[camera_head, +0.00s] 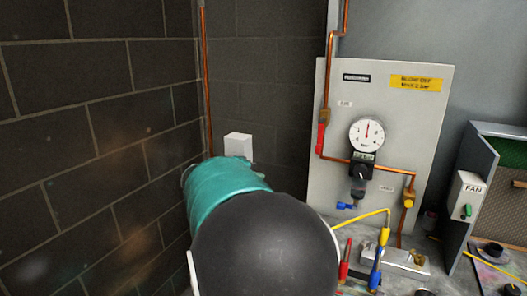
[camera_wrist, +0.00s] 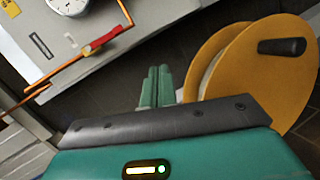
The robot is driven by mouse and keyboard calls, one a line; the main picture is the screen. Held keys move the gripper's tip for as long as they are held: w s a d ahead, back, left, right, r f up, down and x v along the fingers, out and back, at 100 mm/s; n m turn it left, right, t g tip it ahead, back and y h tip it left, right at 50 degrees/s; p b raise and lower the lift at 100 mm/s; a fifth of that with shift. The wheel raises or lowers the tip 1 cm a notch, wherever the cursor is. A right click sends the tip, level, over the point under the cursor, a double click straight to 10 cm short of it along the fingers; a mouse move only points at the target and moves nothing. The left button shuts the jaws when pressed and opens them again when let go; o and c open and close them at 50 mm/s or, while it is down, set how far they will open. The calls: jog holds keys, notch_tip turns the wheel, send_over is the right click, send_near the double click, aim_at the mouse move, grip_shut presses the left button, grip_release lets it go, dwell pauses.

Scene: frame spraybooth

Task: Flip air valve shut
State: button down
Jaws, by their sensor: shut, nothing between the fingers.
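The air valve has a red lever (camera_head: 320,138) on the vertical copper pipe at the left of the grey panel (camera_head: 432,130), below a brass body (camera_head: 324,116). The lever points down, lined up with the pipe. In the wrist view the red lever (camera_wrist: 104,41) lies along the orange-brown pipe, up and left of my fingers. My gripper (camera_wrist: 158,70) has teal fingers together, empty, apart from the lever. In the head view my teal and dark arm fills the lower middle and my fingers do not show.
A yellow valve (camera_head: 409,198) is at lower right. A yellow reel (camera_wrist: 285,75) stands right of my fingers. A dark block wall (camera_head: 90,130) is at left; a fan switch (camera_head: 466,198) is at right.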

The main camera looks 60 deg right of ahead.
aim_at(320, 136)
jog(key=d+r+n+h, duration=0.1)
jog(key=d+h, duration=0.3)
jog(key=d, duration=0.9)
jog(key=shift+w+n+g, duration=0.4)
jog(key=shift+d, duration=0.15)
jog(key=s+d, duration=0.5)
jog(key=d, duration=0.5)
jog(key=shift+d, duration=0.15)
jog(key=shift+w, duration=0.1)
